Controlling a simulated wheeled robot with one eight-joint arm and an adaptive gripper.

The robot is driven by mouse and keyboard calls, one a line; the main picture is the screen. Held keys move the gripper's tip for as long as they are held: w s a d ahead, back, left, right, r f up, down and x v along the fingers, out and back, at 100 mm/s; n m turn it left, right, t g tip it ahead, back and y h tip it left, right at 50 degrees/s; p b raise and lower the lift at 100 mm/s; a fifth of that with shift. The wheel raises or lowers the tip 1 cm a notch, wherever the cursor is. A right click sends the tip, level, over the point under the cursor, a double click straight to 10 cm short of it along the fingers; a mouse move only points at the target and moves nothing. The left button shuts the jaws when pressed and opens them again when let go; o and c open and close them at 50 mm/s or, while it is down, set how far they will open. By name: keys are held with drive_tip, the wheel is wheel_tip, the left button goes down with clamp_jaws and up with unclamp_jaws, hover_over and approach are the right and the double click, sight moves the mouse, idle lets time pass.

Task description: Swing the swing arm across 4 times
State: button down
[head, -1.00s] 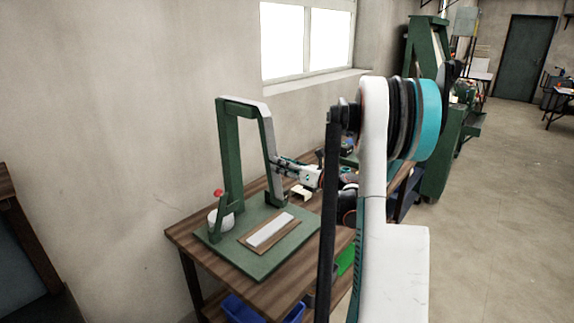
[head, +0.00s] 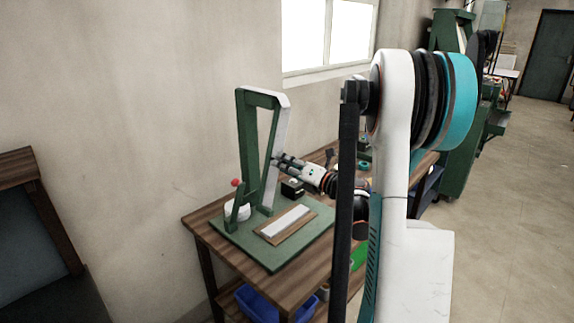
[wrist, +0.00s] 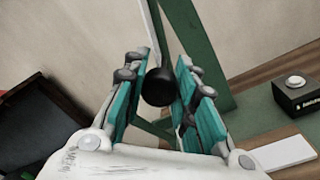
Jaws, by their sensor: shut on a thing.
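The swing arm (head: 276,140) is a green bar with a pale edge, hanging from the top of a green post frame (head: 245,130) on a green base plate (head: 268,258). My gripper (head: 277,160) reaches in from the right, at about the bar's mid-height. In the wrist view, its teal fingers (wrist: 160,88) are around a round black knob (wrist: 160,88) in front of the green bar. Whether the knob is fixed to the bar is not clear.
A red-tipped lever (head: 236,184) and a white round part (head: 238,211) sit at the plate's left. A pale strip on a wooden block (head: 270,236) lies in front. A black box (head: 292,190) with a light button stands behind. The wooden table (head: 199,221) stands by the wall.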

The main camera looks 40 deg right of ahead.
drive_tip(key=shift+r, duration=0.1)
drive_tip(key=c, duration=1.2)
unclamp_jaws()
drive_tip(key=shift+a, duration=0.15)
drive_tip(key=shift+c, duration=0.2)
drive_tip(key=shift+s+d, duration=0.2)
drive_tip(key=shift+s, duration=0.35)
drive_tip(key=s+d, duration=0.1)
drive_tip(key=s, duration=0.9)
drive_tip(key=shift+s+f, duration=0.2)
drive_tip(key=shift+s, duration=0.2)
drive_tip(key=shift+d, duration=0.1)
